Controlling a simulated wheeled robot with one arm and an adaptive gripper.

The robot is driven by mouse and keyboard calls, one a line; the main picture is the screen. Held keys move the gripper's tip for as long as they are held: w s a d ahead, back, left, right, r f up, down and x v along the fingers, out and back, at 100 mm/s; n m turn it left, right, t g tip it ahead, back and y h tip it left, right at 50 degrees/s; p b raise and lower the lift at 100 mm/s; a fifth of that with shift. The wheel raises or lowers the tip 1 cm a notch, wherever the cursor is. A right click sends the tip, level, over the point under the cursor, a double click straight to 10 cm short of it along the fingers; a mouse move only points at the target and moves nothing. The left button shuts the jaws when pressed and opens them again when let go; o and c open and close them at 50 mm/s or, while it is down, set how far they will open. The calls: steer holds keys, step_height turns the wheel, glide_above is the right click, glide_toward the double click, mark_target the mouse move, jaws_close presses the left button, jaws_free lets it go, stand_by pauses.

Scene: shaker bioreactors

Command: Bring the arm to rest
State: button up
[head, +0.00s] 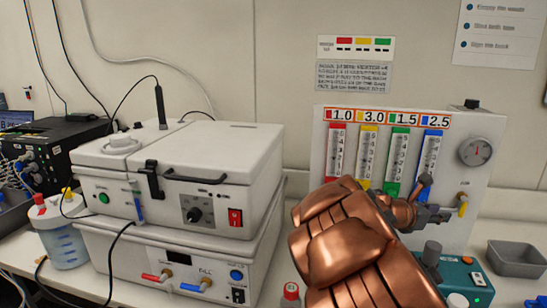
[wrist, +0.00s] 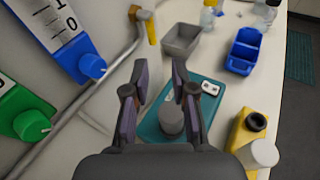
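My copper-coloured arm reaches up from the bottom of the head view, and my gripper (head: 428,197) is in front of the lower part of the flowmeter panel (head: 478,185). In the wrist view my gripper (wrist: 160,72) has its two fingers apart with nothing held between them. A teal device (wrist: 150,130) with a grey round knob (wrist: 171,121) is beyond and below the fingers. It also shows at the lower right of the head view (head: 462,275). My arm hides part of the panel and bench. I cannot tell whether the gripper touches the panel.
A white shaker bioreactor (head: 165,165) stands on the left. In the wrist view, blue (wrist: 92,66) and green (wrist: 30,124) flowmeter knobs and a pipe (wrist: 75,110) are close on the left.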

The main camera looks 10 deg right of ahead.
steer(key=s+a+f+m+g+y, duration=0.25)
steer(key=s+m, duration=0.35)
steer(key=s, duration=0.3)
steer(key=s+a+f+m+g+y, duration=0.25)
steer(key=s+m, duration=0.35)
steer(key=s, duration=0.4)
steer(key=s+a+f+m+y, duration=0.2)
steer(key=s+a, duration=0.3)
steer(key=a, duration=0.3)
steer(key=s+a+f+m+y, duration=0.3)
steer(key=s+a+y, duration=0.1)
steer(key=a, duration=0.4)
steer(key=s+a+f+m+y, duration=0.2)
steer(key=s+a+y, duration=0.2)
steer(key=s+a, duration=0.3)
steer(key=shift+a+f+m, duration=0.2)
steer(key=shift+a+m, duration=0.2)
steer(key=shift+a, duration=0.55)
